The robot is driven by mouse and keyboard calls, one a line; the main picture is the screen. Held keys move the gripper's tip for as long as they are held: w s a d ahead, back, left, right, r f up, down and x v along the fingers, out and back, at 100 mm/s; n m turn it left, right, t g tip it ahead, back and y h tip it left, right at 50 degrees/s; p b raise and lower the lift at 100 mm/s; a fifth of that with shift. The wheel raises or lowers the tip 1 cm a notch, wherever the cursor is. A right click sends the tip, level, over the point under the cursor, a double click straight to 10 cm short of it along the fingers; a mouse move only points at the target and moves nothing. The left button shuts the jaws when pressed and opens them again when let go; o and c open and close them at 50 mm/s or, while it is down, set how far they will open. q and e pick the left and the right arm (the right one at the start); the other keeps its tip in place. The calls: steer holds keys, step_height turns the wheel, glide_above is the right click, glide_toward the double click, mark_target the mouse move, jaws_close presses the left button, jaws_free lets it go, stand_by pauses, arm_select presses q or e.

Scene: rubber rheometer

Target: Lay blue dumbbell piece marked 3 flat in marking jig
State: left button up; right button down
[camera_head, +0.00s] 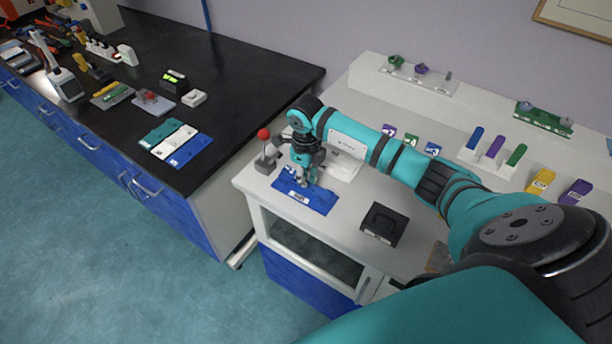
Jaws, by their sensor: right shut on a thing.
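My right gripper (302,183) points down over a blue mat-like plate (318,201) with a white label at its front edge, on the white bench. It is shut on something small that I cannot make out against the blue. The blue dumbbell piece and its mark 3 cannot be told apart at this size. I cannot tell for certain whether the blue plate is the marking jig. A small blue holder (433,149) stands beside a green one (411,140) and a purple one (389,131) behind my right arm. My left gripper is not in view.
A red-knobbed grey device (266,157) stands just left of the plate, and a white device (346,160) behind it. A black box (383,224) sits to the right. A rack with blue, purple and green bars (494,149) is farther right. Bare bench lies between plate and black box.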

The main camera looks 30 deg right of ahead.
steer(key=shift+f, duration=0.15)
steer(key=c, duration=1.3)
jaws_free()
steer(key=shift+c, duration=0.2)
step_height(320, 180, up, 12)
